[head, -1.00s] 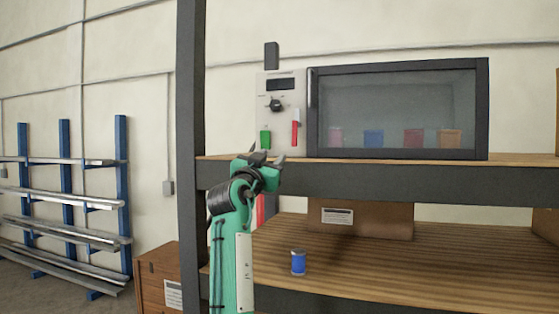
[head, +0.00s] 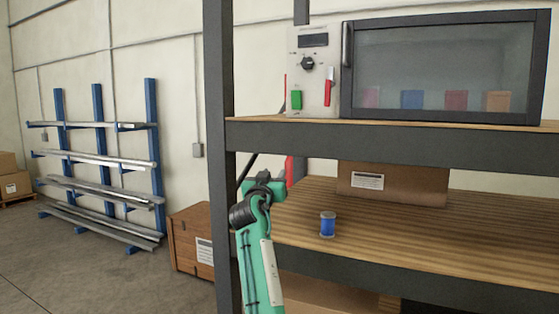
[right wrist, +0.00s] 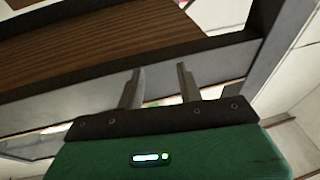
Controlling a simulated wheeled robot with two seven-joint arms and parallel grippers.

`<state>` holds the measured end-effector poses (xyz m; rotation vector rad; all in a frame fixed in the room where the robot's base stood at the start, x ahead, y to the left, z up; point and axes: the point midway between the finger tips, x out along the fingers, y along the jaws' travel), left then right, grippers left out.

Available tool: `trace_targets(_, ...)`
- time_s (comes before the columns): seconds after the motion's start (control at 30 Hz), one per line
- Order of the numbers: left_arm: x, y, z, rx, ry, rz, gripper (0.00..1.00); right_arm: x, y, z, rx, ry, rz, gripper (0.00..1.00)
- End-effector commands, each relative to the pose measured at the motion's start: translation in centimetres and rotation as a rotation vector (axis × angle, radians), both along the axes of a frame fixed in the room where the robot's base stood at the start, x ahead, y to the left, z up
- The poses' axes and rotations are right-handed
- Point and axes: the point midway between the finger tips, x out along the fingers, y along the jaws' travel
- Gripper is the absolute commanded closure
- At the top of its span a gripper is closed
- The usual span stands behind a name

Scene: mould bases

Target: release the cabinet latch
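The cabinet has a dark-framed glass door (head: 450,113) and stands on the upper shelf. Its pale control panel (head: 313,72) has a display, a black knob (head: 307,63), a green switch (head: 296,100) and a red lever (head: 328,88). A dark upright handle (head: 346,45) sits at the door's left edge; I cannot tell which part is the latch. My right gripper (head: 264,180) is below and left of the panel, apart from it, beneath the upper shelf's level. In the right wrist view its fingers (right wrist: 158,78) are apart with nothing between them. My left gripper is not in view.
The upper shelf's dark front beam (head: 400,141) and the left post (head: 219,150) are near my right arm. A blue can (head: 328,225) and a cardboard box (head: 392,183) are on the lower shelf. A wooden crate (head: 190,240) and metal rack (head: 97,130) stand left.

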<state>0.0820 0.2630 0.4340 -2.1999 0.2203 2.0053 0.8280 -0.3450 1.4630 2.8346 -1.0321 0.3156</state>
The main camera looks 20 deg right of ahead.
Motion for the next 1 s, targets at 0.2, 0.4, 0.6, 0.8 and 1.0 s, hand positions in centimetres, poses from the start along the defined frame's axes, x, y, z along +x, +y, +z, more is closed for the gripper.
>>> trace_targets(0.2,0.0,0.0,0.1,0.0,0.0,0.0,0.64,1.4,0.7,-4.1,-0.012,0.066,0.035,0.64)
trace_targets(0.4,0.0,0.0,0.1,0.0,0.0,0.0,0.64,2.3,1.4,-7.2,-0.019,0.112,0.064,0.64)
trace_targets(0.6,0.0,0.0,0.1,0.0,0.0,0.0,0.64,2.8,1.7,-8.9,-0.021,0.137,0.078,0.64)
trace_targets(0.8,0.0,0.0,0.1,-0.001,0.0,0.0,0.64,2.8,1.8,-9.3,-0.023,0.143,0.082,0.64)
trace_targets(1.0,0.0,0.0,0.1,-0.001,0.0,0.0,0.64,2.8,1.7,-9.2,-0.022,0.141,0.081,0.64)
